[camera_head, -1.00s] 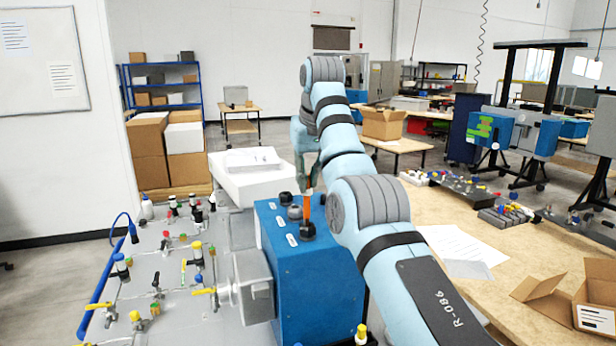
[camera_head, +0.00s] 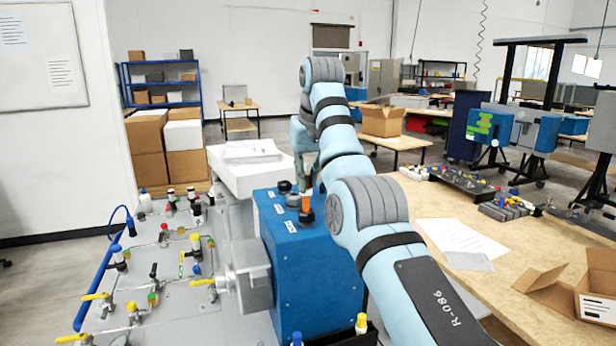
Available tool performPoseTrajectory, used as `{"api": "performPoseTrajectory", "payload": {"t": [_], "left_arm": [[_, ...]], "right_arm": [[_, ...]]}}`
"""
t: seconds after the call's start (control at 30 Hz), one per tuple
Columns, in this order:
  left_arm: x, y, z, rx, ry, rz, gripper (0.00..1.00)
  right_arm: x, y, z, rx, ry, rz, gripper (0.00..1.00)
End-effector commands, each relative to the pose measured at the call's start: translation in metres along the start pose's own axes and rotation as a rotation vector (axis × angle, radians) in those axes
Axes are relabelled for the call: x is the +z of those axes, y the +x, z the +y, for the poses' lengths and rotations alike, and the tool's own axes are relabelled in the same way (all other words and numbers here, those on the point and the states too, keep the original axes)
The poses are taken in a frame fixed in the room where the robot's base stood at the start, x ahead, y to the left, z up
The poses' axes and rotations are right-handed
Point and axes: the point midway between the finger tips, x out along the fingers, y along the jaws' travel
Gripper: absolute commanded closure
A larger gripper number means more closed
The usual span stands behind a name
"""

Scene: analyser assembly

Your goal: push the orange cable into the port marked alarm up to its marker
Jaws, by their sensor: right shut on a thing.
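The blue analyser box (camera_head: 318,275) stands in the middle, with white labels and several dark round ports on its top. The orange cable (camera_head: 306,203) stands upright over the nearest dark port (camera_head: 306,217), and its lower end meets that port. My right gripper (camera_head: 308,186) is above the box, pointing down, and shut on the orange cable; its fingers are small and partly hidden behind my right arm. The port labels are too small to read, so I cannot tell which says alarm. The cable's marker cannot be made out. My left gripper is not in view.
A grey panel (camera_head: 185,310) with several coloured valves and fittings lies left of the box. A white carton (camera_head: 240,178) stands behind it. A wooden bench (camera_head: 470,205) with papers (camera_head: 460,243) and an open cardboard box (camera_head: 598,300) is at right.

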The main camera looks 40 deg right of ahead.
Motion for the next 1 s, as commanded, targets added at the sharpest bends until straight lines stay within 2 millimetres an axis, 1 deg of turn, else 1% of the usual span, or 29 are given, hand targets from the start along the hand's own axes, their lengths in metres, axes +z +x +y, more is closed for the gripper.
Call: {"api": "performPoseTrajectory", "payload": {"t": [0.03, 0.9, 0.93, 1.0], "left_arm": [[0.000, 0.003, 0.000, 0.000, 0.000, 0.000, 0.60], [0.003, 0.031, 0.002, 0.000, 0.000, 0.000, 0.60], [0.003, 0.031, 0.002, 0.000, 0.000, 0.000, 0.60], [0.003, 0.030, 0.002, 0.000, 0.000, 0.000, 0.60]], "right_arm": [[0.001, 0.003, 0.000, 0.000, 0.000, 0.001, 1.00], [0.013, 0.031, -0.001, -0.001, -0.001, 0.001, 1.00], [0.013, 0.031, -0.001, -0.001, -0.001, 0.001, 0.87], [0.012, 0.030, -0.001, -0.001, 0.000, 0.001, 0.75]]}}
